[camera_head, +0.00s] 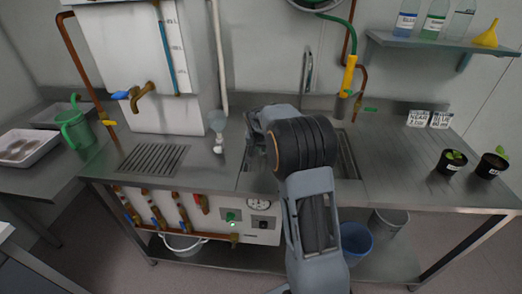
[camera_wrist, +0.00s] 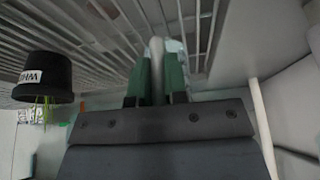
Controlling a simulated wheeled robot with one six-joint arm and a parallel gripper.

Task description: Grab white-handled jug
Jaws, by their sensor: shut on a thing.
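My gripper (camera_wrist: 157,85) has green fingertips shut on a pale upright bar, which looks like the handle of the white-handled jug (camera_wrist: 157,52). A bluish, clear edge shows just behind the bar in the wrist view; most of the jug's body is hidden. In the head view my arm reaches over the sink and hides my gripper and what it holds. A clear bluish vessel with a white lower part (camera_head: 218,122) shows left of my arm; I cannot tell whether it is the jug.
A black labelled pot (camera_wrist: 42,78) with seedlings appears upside down in the wrist view, by a ribbed surface. On the bench are a green jug (camera_head: 75,130), a white tray (camera_head: 28,144) and two potted plants (camera_head: 452,162). Blue bucket (camera_head: 356,240) stands below.

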